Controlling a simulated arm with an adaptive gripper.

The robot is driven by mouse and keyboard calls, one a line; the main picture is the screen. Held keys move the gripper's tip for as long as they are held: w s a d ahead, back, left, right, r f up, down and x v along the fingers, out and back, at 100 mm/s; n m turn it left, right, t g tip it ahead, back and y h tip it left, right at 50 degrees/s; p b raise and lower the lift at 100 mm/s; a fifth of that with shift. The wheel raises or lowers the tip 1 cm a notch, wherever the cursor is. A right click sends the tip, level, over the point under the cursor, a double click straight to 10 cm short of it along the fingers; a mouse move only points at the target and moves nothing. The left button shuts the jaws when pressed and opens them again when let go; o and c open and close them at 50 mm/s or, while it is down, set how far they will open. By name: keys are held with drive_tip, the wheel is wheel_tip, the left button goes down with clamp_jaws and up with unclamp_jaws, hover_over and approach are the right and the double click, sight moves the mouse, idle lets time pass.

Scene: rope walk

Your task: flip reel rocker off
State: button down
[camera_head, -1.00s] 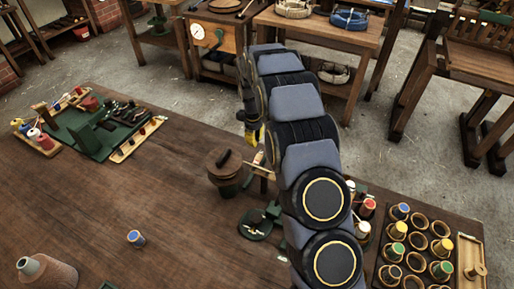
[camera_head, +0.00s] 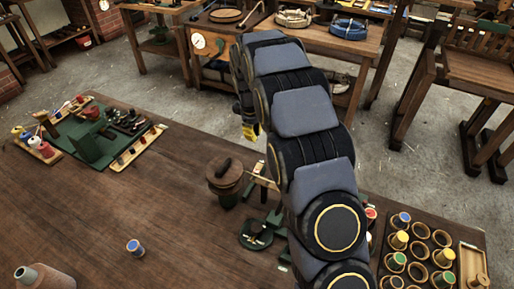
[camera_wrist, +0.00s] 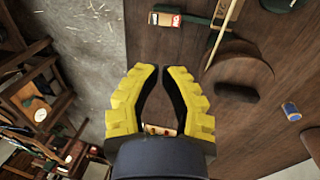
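My gripper (camera_wrist: 162,72) points down over the table's far edge, its yellow fingers apart with a clear gap and nothing held. In the head view only a bit of yellow of my gripper (camera_head: 249,131) shows below the arm. A small tan plate with a red-and-white part (camera_wrist: 166,19) lies near the table edge, ahead of the fingers in the wrist view; it may be the rocker. Its setting cannot be read. A round lidded pot (camera_head: 225,173) stands beside it, and a green reel-like base (camera_head: 256,235) is nearer. My arm hides part of this area.
A thin wooden stick (camera_wrist: 218,35) reaches over the pot. A spool rack (camera_head: 390,241) stands at right, a green tool mat (camera_head: 78,138) at left. The table's middle left is mostly clear.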

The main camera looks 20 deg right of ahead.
sight(260, 161)
drive_tip(key=shift+w+d, duration=0.1)
drive_tip(key=shift+d, duration=0.05)
drive_tip(key=shift+f, duration=0.1)
drive_tip(key=f, duration=0.4)
drive_tip(key=w+d+f, duration=0.1)
drive_tip(key=f, duration=0.4)
drive_tip(key=w+d+f, duration=0.1)
drive_tip(key=f, duration=0.3)
drive_tip(key=shift+w+d+f, duration=0.1)
drive_tip(key=shift+f, duration=0.1)
